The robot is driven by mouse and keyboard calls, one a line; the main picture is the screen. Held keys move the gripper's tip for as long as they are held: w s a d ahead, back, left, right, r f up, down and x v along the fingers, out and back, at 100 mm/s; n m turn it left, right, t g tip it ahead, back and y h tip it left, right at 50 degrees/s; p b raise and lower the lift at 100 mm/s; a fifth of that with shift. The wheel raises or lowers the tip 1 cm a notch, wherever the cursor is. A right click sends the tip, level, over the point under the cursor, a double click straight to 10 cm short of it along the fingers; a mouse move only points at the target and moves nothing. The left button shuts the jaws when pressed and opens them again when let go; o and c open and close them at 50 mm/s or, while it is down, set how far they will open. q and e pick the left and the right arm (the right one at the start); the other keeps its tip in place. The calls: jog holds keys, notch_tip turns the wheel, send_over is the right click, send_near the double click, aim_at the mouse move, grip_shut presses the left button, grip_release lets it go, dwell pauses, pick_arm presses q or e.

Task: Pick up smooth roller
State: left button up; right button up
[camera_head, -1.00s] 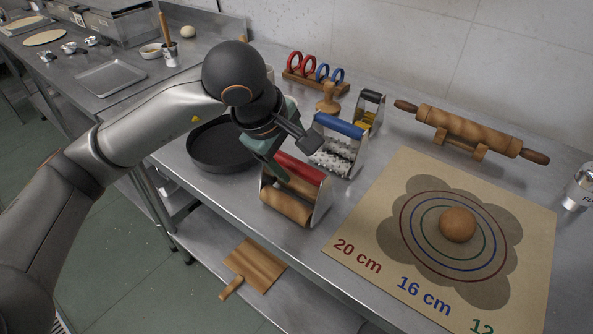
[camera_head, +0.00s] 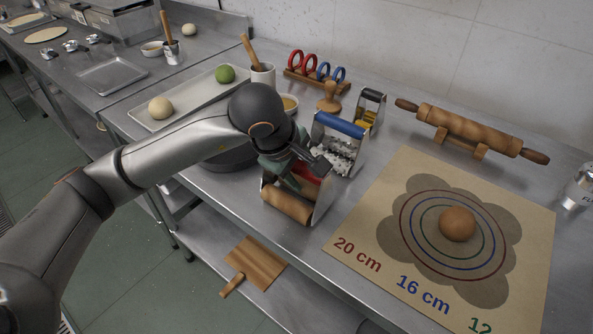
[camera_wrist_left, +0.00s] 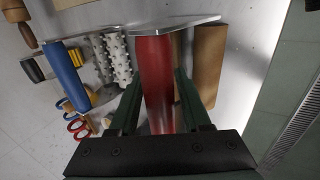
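The smooth roller (camera_head: 287,204) stands on the steel counter, with a red handle above a plain wooden cylinder. In the left wrist view its red handle (camera_wrist_left: 155,60) runs between my fingers, and its wooden cylinder (camera_wrist_left: 208,60) shows to the right. My left gripper (camera_head: 303,172) is low over the roller, partly hiding the red handle in the head view. Its fingers (camera_wrist_left: 158,82) are open, one on each side of the handle, with narrow gaps. My right gripper is in neither view.
A blue-handled studded roller (camera_head: 338,143) stands close behind, beside a black-handled tool (camera_head: 370,108). A dark pan (camera_head: 232,158) is left of the roller under my arm. A printed mat (camera_head: 390,180) with a dough ball (camera_head: 458,224) lies to the right.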

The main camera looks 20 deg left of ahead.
pick_arm(q)
grip_shut()
jog(key=shift+r, duration=0.1)
dwell(0.9)
